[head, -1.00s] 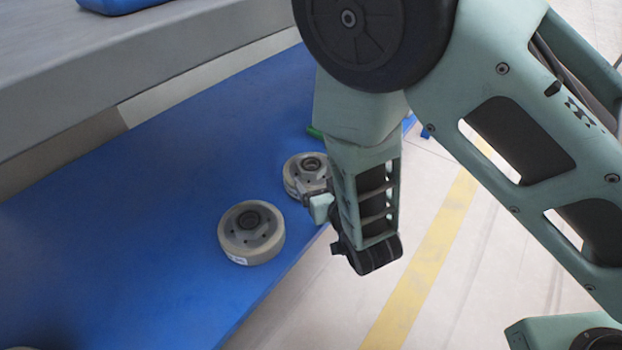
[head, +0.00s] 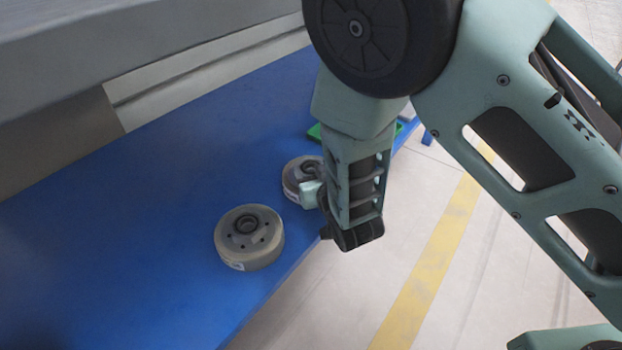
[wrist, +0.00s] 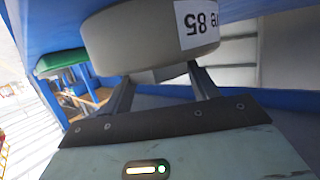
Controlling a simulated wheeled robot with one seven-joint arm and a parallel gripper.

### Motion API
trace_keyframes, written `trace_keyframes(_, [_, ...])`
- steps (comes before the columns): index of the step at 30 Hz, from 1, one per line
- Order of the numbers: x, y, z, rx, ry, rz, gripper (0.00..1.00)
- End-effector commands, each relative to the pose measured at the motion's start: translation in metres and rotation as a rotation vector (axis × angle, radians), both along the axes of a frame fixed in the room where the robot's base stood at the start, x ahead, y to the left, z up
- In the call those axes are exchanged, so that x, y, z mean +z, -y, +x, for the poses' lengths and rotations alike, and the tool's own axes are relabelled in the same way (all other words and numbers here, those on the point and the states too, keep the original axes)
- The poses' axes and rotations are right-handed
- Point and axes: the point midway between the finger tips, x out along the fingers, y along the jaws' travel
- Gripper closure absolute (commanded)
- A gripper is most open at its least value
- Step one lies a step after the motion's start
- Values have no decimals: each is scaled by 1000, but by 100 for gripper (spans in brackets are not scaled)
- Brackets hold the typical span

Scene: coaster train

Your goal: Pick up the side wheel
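Two grey wheels lie flat on the blue surface in the head view. The near wheel (head: 249,240) is fully visible, with a dark hub and a white label on its rim. The far wheel (head: 294,179) is partly hidden by my gripper (head: 313,195), which is right at its right side. In the wrist view a grey wheel (wrist: 125,45) with a white "85" label, appearing upside down, is very close. My gripper's two fingers (wrist: 160,84) are spread apart there. Their tips are hidden by the wheel, so contact cannot be told.
The blue surface (head: 120,230) is clear to the left of the wheels; its edge runs close to their right. A green object (head: 314,131) lies behind the far wheel and shows in the wrist view (wrist: 60,62). A grey raised ledge (head: 120,50) stands at the back left.

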Motion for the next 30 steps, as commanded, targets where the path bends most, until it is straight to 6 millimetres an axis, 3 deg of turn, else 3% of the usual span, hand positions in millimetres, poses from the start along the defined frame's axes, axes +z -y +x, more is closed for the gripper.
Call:
trace_keyframes(1, [0,0,0,0,0,0,74])
trace_keyframes(4, [0,0,0,0,0,0,100])
trace_keyframes(14, [10,-1,2,0,11,8,100])
trace_keyframes(30, [88,-1,2,-1,13,9,100])
